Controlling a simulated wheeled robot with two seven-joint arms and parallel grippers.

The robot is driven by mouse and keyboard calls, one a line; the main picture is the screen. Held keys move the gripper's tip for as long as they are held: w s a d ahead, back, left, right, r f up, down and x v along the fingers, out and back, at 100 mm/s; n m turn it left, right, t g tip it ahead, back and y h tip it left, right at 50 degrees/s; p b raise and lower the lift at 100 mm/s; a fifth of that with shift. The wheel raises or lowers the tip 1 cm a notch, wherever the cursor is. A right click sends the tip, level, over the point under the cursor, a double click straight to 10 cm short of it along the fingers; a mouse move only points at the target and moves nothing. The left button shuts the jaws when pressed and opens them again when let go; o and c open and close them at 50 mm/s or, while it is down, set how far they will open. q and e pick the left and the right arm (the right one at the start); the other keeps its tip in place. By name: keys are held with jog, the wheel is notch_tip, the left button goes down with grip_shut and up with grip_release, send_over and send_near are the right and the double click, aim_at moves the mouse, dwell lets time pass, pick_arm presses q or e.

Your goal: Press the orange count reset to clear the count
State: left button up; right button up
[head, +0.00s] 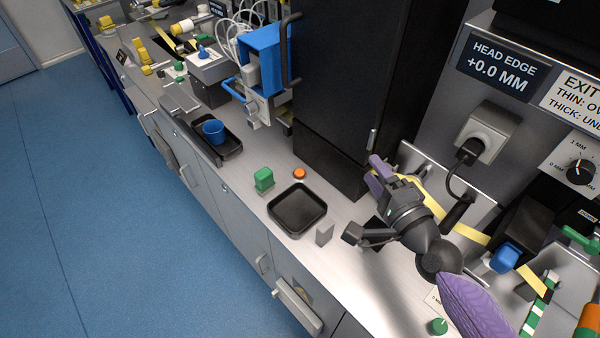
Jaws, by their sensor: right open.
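The orange count reset (299,173) is a small round orange button on the steel bench top, just beyond the black tray. Nothing covers it. My right gripper (374,174) comes in from the lower right with its purple fingers apart and empty. It is over the bench in front of the dark cabinet, to the right of the button and apart from it. My left gripper is not in the picture.
A black tray (297,209), a green block (264,179) and a small grey block (325,233) stand near the button. The tall dark cabinet (345,90) rises behind it. A yellow strip (468,232) runs past my right arm. The blue floor (90,210) is clear.

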grip_shut()
dwell(1.7)
